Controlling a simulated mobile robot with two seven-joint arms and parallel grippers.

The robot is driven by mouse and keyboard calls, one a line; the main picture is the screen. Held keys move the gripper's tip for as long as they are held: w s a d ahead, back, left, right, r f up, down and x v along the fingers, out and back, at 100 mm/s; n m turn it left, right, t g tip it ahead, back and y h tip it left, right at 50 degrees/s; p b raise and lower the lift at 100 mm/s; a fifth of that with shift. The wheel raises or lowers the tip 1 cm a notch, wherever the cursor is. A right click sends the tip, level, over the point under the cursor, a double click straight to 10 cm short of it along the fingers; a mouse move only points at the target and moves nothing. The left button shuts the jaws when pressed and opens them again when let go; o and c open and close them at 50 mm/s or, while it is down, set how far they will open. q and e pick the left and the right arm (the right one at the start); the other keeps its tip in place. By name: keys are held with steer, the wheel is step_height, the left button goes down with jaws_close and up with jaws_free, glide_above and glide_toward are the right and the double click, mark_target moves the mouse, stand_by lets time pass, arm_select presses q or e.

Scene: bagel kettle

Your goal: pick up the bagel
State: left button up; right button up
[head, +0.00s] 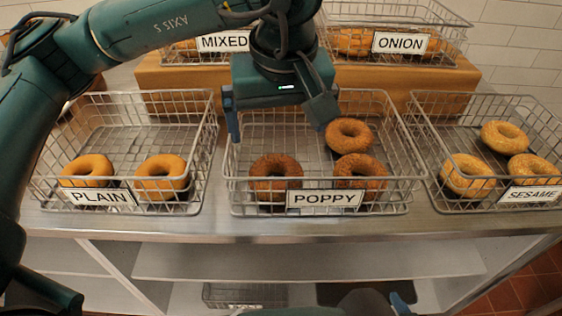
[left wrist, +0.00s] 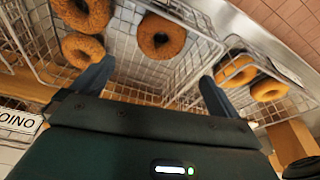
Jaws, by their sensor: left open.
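My left gripper (head: 277,122) is open and empty above the back part of the wire basket labelled POPPY (head: 240,213). Its two fingers point down, apart from each other. Three brown bagels lie in this basket: a front left one (head: 275,178), a front right one (head: 360,175) and a back right one (head: 348,135). In the left wrist view the front left bagel (left wrist: 160,36) shows beyond the open fingers (left wrist: 154,86), between them. The other two bagels (left wrist: 83,48) are at the left there. No bagel is touched. A blue tip (head: 401,304) at the bottom edge may be my right gripper.
The PLAIN basket (head: 100,197) on the left holds two bagels. The SESAME basket (head: 445,205) on the right holds three. Baskets labelled MIXED (head: 223,42) and ONION (head: 400,42) stand behind on a raised wooden step (head: 180,85). The wire rims are close around my gripper.

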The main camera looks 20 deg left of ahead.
arm_select(q)
glide_toward(276, 169)
steer(key=shift+s+a+f, duration=0.1)
steer(key=shift+f, duration=0.45)
steer(key=shift+s+a+f, duration=0.1)
steer(key=shift+f, duration=0.5)
steer(key=shift+s+d+p+x, duration=0.1)
steer(key=shift+p+x, duration=0.2)
steer(key=shift+x, duration=1.05)
steer(key=shift+s+d+p+x, duration=0.15)
steer(key=shift+p+x, duration=0.1)
steer(key=shift+x, duration=1.15)
steer(key=shift+f, duration=0.1)
steer(key=c, duration=0.7)
steer(key=shift+o, duration=0.2)
step_height(276, 169, up, 10)
steer(key=shift+b, duration=0.35)
